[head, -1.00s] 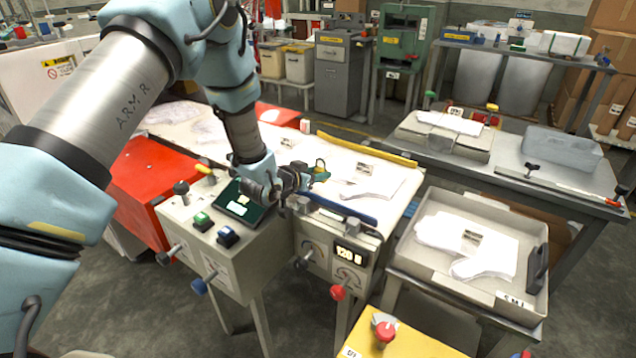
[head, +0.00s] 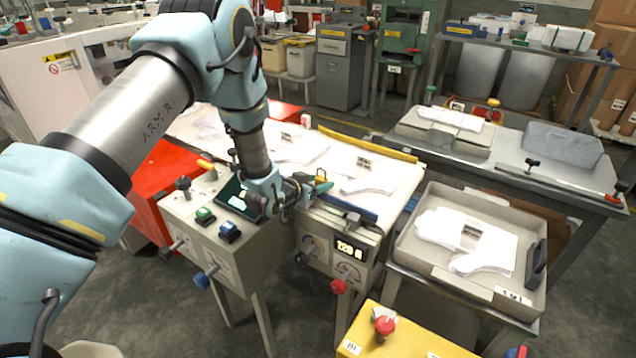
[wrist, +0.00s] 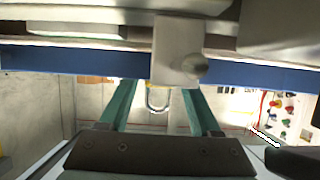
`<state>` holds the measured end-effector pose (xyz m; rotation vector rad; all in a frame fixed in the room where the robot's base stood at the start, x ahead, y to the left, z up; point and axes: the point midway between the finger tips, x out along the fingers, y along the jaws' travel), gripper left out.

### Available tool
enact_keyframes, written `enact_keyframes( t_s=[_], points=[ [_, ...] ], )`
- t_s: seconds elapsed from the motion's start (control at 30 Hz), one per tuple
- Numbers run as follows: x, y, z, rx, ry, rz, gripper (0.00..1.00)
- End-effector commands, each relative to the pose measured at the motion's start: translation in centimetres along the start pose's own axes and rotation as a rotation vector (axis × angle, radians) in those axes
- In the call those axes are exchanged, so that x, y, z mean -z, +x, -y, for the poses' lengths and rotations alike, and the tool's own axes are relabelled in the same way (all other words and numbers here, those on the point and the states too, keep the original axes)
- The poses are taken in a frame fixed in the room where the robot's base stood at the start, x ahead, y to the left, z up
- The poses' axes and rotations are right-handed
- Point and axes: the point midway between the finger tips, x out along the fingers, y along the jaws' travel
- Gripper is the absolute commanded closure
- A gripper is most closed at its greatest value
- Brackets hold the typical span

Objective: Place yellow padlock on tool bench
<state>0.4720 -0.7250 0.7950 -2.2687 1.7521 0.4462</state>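A padlock shows in the wrist view as a silver U-shaped shackle (wrist: 158,103) with a trace of yellow at its top. A grey block and a blue bar hide its body. My gripper's two teal fingers (wrist: 160,100) stand apart on either side of the shackle, with room between. Their tips are hidden behind the blue bar.
The blue bar (head: 345,209) runs along the machine's front edge, close to my gripper. A yellow bar (head: 367,144) lies along the back. A grey tray (head: 405,250) with white gloves stands at right. A yellow stand with a red button (head: 384,325) is in front.

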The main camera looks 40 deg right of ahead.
Motion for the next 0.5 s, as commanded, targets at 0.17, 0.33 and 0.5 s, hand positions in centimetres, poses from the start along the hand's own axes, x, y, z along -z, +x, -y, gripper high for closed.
enact_keyframes(
  t_s=[0.17, 0.33, 0.5],
  points=[
    [0.0, 0.0, 0.0, 0.000, 0.000, 0.000, 0.26],
    [0.1, -0.1, 0.0, 0.000, 0.000, 0.000, 0.26],
    [0.1, -1.3, 0.1, 0.001, -0.001, 0.001, 0.26]
  ],
)
